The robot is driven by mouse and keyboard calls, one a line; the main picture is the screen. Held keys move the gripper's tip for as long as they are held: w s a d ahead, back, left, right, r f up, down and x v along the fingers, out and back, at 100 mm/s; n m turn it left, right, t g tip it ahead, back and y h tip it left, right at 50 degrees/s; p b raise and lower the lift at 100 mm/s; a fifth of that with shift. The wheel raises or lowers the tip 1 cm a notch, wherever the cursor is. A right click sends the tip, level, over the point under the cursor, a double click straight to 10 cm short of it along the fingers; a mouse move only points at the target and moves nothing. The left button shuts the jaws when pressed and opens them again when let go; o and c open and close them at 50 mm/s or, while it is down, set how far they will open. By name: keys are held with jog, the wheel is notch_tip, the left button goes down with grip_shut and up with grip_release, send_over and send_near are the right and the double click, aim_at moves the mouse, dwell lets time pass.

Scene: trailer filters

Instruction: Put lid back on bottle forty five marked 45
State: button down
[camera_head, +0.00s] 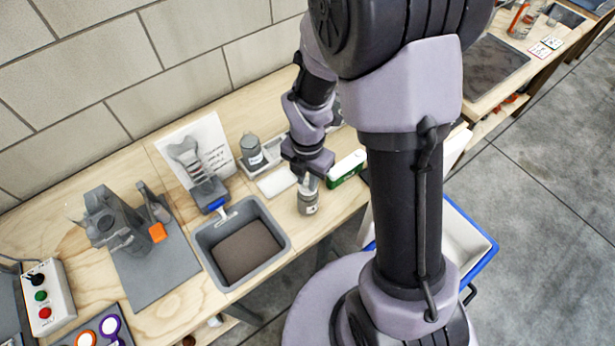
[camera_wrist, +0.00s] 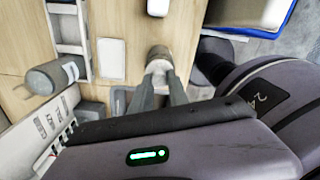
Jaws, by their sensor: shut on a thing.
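A grey bottle (camera_head: 308,203) with a pale label stands upright near the bench's front edge, right of the grey basin. My gripper (camera_head: 311,181) is directly above it, fingers pointing down at its top. In the wrist view my gripper (camera_wrist: 160,78) is shut on a round grey piece, seemingly the lid (camera_wrist: 160,54), at the fingertips. The lid appears at the bottle's mouth; whether it is seated is hidden by the fingers. The number on this bottle is too small to read.
Another grey bottle (camera_head: 251,150) with a label stands by a light tray, left of my gripper; it also shows in the wrist view (camera_wrist: 52,76). A white pad (camera_head: 277,181) and a green-and-white box (camera_head: 346,168) are close by. The grey basin (camera_head: 284,241) is left.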

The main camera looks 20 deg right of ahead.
jog(key=c, duration=1.2)
grip_release()
jog(key=o, duration=0.5)
notch_tip(320, 180, up, 7)
jog(key=p, duration=0.6)
grip_shut()
